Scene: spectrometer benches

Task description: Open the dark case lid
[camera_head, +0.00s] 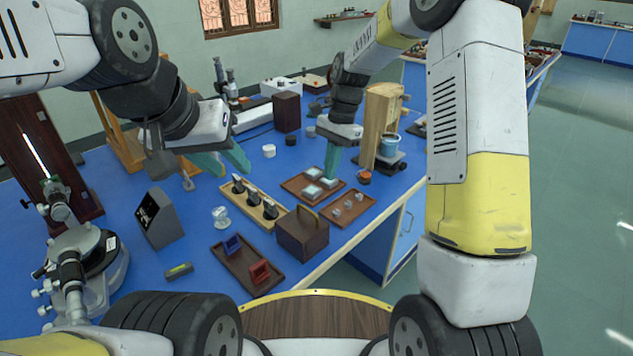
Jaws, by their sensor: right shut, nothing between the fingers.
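The dark case (302,238) is a brown box with a yellowish handle (307,216) on top, standing near the front edge of the blue bench. Its lid appears closed. My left gripper (235,171) has green fingers spread apart with nothing seen between them. It is above the bench, up and left of the case in the picture. My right gripper (328,176) is shut and empty, pointing down over the trays behind the case. Neither gripper touches the case.
A wooden rack with dark knobs (265,215) stands left of the case. A brown tray with blue and red holders (231,273) lies in front-left. Small trays (299,185) with clear pieces lie behind. A grey wedge-shaped meter (160,220) and a spectrometer (90,258) stand at left.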

